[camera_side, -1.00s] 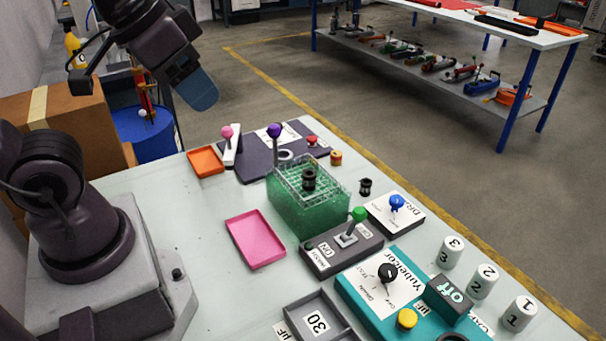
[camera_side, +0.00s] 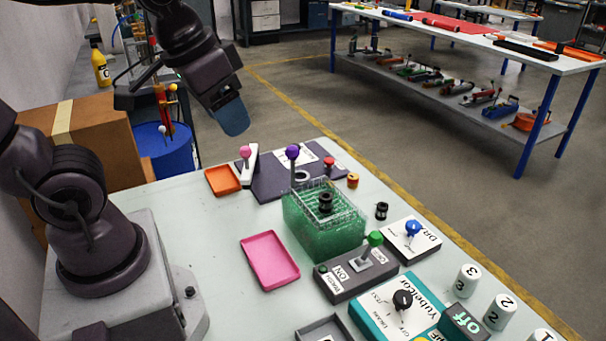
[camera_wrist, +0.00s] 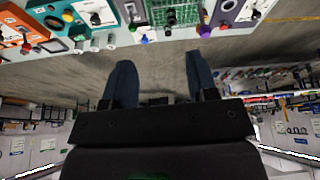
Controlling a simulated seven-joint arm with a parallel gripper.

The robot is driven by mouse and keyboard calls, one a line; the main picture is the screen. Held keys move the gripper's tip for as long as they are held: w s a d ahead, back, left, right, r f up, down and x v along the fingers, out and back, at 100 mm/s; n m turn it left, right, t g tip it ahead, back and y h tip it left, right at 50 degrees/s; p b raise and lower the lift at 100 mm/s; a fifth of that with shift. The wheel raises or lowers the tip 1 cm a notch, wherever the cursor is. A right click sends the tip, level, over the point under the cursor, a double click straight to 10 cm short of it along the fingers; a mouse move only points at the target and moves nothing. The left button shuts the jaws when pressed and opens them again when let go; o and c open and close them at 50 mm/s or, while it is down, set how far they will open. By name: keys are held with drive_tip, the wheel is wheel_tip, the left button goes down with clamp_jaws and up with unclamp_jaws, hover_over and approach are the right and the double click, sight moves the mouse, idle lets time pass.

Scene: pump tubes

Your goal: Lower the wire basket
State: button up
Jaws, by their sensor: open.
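A clear tank of green liquid (camera_side: 325,235) stands on the table in the side view. A wire basket (camera_side: 345,208) sits at its top, its mesh standing above the green, with a black ringed part (camera_side: 325,201) in it. A lever with a purple ball (camera_side: 292,152) rises just behind the tank. A lever with a pink ball (camera_side: 245,151) stands to its left. My gripper (camera_side: 233,118) is in the air behind and left of the tank, apart from everything. In the wrist view, my gripper (camera_wrist: 160,82) has its fingers spread and nothing between them. The tank (camera_wrist: 172,14) shows at the top.
An orange tray (camera_side: 222,181) and a pink tray (camera_side: 270,261) lie left of the tank. A green-knobbed switch box (camera_side: 357,274), a blue-knobbed box (camera_side: 412,240) and a loose black part (camera_side: 381,211) are close by. A cardboard box (camera_side: 85,135) stands left, beyond the table.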

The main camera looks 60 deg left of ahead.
drive_tip(key=w+a+f+n+g, duration=0.35)
drive_tip(key=w+a, duration=0.25)
drive_tip(key=w, duration=0.3)
drive_tip(key=n+g+h, duration=0.3)
drive_tip(key=n+h, duration=0.1)
drive_tip(key=n, duration=0.3)
approach(293, 167)
drive_tip(key=x, duration=0.9)
clamp_jaws()
drive_tip(key=shift+f, duration=1.6)
unclamp_jaws()
